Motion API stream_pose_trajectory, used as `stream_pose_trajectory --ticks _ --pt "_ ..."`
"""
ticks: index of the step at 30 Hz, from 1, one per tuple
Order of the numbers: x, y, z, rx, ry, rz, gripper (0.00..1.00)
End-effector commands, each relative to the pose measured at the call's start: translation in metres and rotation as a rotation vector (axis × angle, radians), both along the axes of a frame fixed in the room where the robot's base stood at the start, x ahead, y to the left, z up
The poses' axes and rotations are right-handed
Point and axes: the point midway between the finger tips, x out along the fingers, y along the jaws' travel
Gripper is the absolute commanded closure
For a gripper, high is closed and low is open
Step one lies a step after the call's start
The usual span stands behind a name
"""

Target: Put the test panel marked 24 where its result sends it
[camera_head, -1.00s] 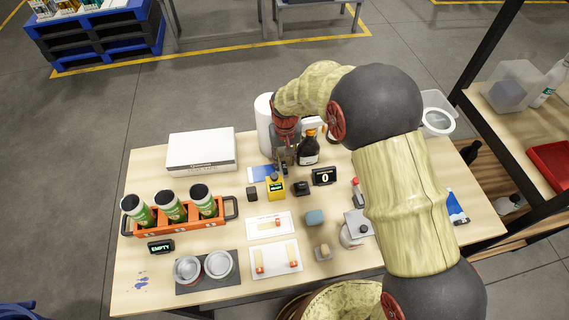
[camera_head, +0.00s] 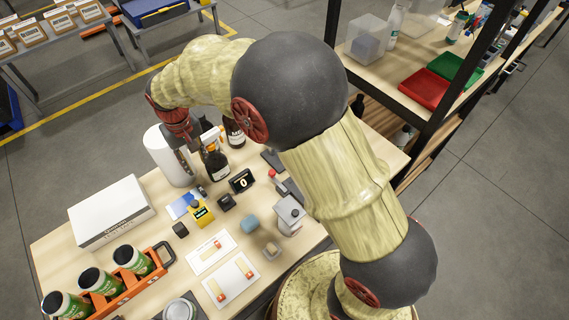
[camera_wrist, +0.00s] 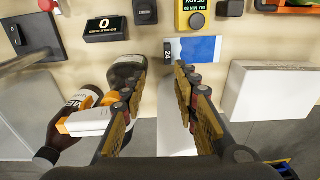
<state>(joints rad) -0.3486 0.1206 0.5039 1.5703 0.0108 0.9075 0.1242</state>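The test panel marked 24 lies flat on the table, part blue and part white, with a dark "24" label at its left end in the wrist view (camera_wrist: 210,49). In the head view it shows as a blue patch (camera_head: 178,207) beside a yellow device (camera_head: 200,212). My gripper (camera_wrist: 158,76) is open and empty, with the panel ahead of its fingertips and apart from them in the wrist view. In the head view my gripper (camera_head: 194,145) is above the table's far side, by the bottles; its fingers are partly hidden. The yellow device's screen reads READY in the wrist view (camera_wrist: 193,12).
Dark bottles (camera_head: 216,167) and a white cylinder (camera_head: 168,155) stand close to my gripper. A white box (camera_head: 110,210) is left of the panel. A black display (camera_head: 241,181) reads 0. A red tray (camera_head: 424,88) and a green tray (camera_head: 456,68) sit on the right shelf.

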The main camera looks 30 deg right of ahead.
Motion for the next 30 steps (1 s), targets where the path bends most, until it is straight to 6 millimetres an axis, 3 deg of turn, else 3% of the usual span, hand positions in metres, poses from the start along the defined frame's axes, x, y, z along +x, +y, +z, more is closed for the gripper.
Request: stream_pose_trajectory --ticks 1,6,12,16,21,25,30 --pt "-0.006 -0.015 0.027 0.009 -0.031 -0.015 0.7" --pt "-0.047 -0.068 0.101 0.032 -0.125 -0.063 0.7" --pt "-0.115 -0.125 0.161 0.047 -0.24 -0.118 0.7" --pt "-0.166 -0.155 0.182 0.049 -0.316 -0.154 0.7" --pt "-0.223 -0.18 0.189 0.044 -0.399 -0.192 0.7" --pt "-0.249 -0.19 0.186 0.039 -0.437 -0.211 0.7" --pt "-0.261 -0.194 0.184 0.035 -0.453 -0.218 0.67"
